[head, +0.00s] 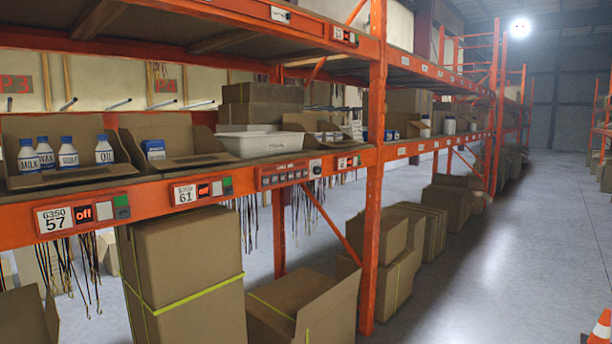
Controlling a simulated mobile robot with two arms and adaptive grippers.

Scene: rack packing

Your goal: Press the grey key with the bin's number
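A number label reading 6350 57 (54,220) is on the orange shelf beam at the left, under a cardboard bin (70,177) of labelled bottles. Beside it are a red display reading off (83,212), a light grey key (105,210) and a green key (122,212). Further right, a label with 61 (185,194) sits under a cardboard bin (185,163) with a blue item. It has its own red off display (203,190), grey key (215,188) and green key (227,186). Neither gripper is in view.
A longer panel (284,175) and another small red display (347,162) are further along the beam. A white tray (262,144) stands on the shelf. Large boxes (185,260) stand below. The aisle floor at right is open, with a cone (602,328) at the edge.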

